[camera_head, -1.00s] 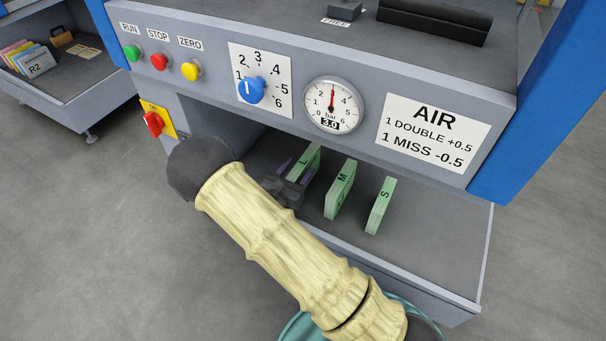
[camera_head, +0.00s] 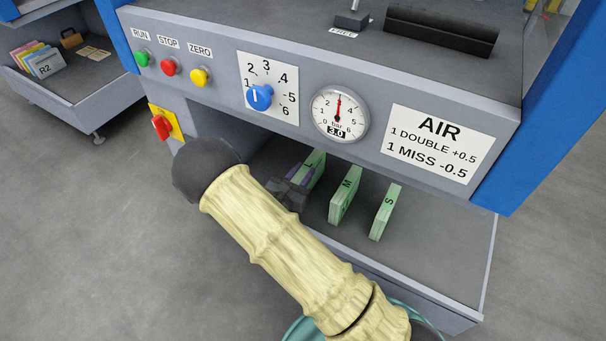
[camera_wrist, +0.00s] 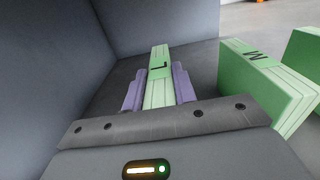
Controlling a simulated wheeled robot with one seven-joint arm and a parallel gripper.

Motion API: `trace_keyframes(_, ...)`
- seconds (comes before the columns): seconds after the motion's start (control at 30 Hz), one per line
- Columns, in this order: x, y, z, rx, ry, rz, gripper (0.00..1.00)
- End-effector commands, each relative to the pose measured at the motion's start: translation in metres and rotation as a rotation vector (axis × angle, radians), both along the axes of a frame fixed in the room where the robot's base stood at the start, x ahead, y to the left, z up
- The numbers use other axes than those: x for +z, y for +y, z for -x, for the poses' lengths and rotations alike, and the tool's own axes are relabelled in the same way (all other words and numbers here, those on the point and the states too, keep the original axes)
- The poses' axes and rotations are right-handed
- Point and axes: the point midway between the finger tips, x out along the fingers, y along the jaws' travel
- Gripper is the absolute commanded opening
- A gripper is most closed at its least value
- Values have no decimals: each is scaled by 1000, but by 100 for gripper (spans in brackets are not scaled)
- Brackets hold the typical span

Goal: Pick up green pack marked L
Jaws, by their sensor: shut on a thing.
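The green pack marked L (camera_head: 314,167) stands at the left of the row of green packs in the open bay under the control panel. My gripper (camera_head: 293,181) is around its near part. In the wrist view, the L pack (camera_wrist: 157,66) lies between the two purple fingers of my gripper (camera_wrist: 159,90), which are shut on it, one at each side. Its near end is hidden behind the gripper body. I cannot tell whether it is clear of the bay floor.
Green packs marked M (camera_head: 345,195) and S (camera_head: 385,212) stand to the right of the L pack. In the wrist view, M (camera_wrist: 262,82) is close beside my right finger. The grey bay wall (camera_wrist: 60,60) is near on the left. The panel overhangs the bay.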

Motion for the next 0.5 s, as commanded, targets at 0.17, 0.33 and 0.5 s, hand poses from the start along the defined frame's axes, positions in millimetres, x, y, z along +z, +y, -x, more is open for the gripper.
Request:
trace_keyframes(0.17, 34, 0, 0, 0, -5, 0, 0)
trace_keyframes(0.33, 61, 0, 0, -1, -3, 1, 0)
trace_keyframes(0.5, 64, 18, 25, 5, 1, 3, 0)
